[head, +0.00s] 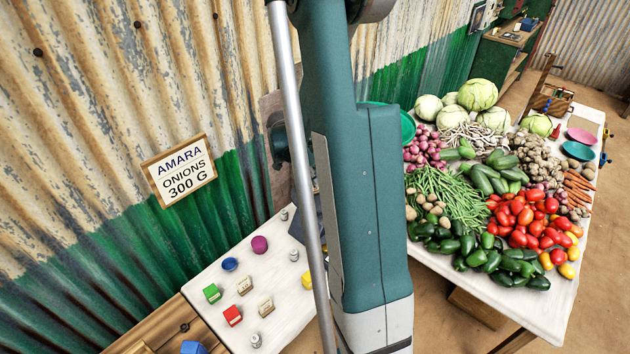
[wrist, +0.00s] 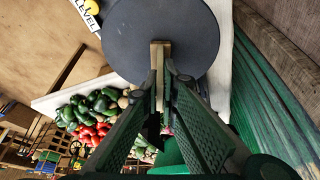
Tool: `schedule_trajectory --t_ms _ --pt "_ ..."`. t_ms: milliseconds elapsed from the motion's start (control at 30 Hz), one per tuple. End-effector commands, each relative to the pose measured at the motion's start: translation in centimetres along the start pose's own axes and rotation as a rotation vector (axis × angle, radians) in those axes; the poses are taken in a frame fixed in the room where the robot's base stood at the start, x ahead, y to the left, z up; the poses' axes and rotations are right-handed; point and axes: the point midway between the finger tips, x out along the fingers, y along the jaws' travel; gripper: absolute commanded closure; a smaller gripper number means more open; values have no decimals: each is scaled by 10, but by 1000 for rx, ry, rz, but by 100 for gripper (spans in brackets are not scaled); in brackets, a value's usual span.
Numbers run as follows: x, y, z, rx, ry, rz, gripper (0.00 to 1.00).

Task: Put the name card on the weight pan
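In the wrist view, my gripper (wrist: 162,84) has its fingertips close together on a small tan wooden piece (wrist: 160,52). The piece looks like a name card seen edge-on; its face and any writing are hidden. Behind it is a large dark round pan (wrist: 125,32), seemingly the weight pan. The card's outline overlaps the pan's lower right part; I cannot tell if they touch. Two similar small cards stand on the white table (head: 244,286) (head: 266,307).
A wall sign (head: 180,170) reads AMARA ONIONS 300 G. A green pan (head: 408,127) shows partly behind my arm. Heaped vegetables cover the right table. A LEVEL sign (wrist: 87,12) is near the dark pan.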

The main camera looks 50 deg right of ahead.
Motion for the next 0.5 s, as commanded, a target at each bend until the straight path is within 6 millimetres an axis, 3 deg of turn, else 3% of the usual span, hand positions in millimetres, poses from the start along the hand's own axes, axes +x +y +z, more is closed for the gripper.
schedule_trajectory --t_ms 100,233,500 --pt "3 0 1 0 0 0 100" --pt "2 0 1 0 0 0 81" --pt "2 0 1 0 0 0 81"
